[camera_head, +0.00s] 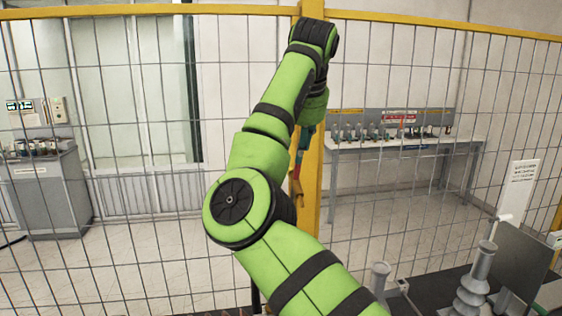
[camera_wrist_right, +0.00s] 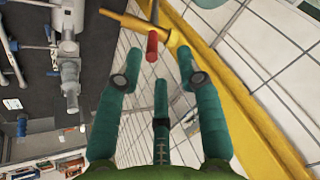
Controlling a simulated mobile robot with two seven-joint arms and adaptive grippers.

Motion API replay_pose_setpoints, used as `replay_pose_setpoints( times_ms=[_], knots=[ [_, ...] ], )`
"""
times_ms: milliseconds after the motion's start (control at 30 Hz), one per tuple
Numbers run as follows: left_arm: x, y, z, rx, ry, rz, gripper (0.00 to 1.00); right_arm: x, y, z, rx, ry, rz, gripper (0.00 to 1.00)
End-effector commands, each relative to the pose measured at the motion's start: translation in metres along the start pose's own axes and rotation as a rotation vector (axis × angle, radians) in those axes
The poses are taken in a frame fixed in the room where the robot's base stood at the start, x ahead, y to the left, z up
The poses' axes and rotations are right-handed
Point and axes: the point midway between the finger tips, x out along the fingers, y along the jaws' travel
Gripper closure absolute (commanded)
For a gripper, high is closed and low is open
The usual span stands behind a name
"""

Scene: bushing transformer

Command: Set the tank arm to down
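My right arm reaches up across the head view toward the yellow fence post, with its gripper (camera_head: 303,147) pointing down beside the post. In the right wrist view the teal fingers of my right gripper (camera_wrist_right: 160,78) are spread apart, with nothing between them. A short red cylinder (camera_wrist_right: 152,45) is just beyond the fingertips, beside a yellow bar (camera_wrist_right: 135,22). Red and orange-yellow parts (camera_head: 296,182) also show just below the gripper in the head view. I cannot tell whether these are the tank arm. My left gripper is not in view.
A wire mesh fence with a yellow post (camera_head: 312,195) stands close to my right gripper. A grey ribbed insulator (camera_head: 472,285) and a dark panel (camera_head: 517,258) stand at the lower right. A white table (camera_head: 405,145) and a grey cabinet (camera_head: 48,192) are behind the fence.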

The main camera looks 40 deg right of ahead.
Motion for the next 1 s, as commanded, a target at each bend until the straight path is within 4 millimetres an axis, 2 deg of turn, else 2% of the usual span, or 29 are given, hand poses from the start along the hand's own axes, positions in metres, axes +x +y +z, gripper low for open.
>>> replay_pose_setpoints(
  times_ms=[500,833,867,933,1000],
  knots=[
    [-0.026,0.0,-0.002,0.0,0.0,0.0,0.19,0.062,-0.001,0.0,-0.002,-0.002,0.002,0.63],
    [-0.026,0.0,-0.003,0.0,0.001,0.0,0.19,0.069,0.0,0.0,-0.001,0.0,0.001,0.63],
    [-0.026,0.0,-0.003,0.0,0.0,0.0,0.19,0.069,0.0,0.0,-0.001,0.0,0.001,0.71],
    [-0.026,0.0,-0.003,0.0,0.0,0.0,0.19,0.068,0.0,0.0,-0.001,0.0,0.001,0.99],
    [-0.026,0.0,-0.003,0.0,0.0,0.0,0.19,0.068,0.0,0.0,-0.001,0.0,0.001,1.0]
  ],
)
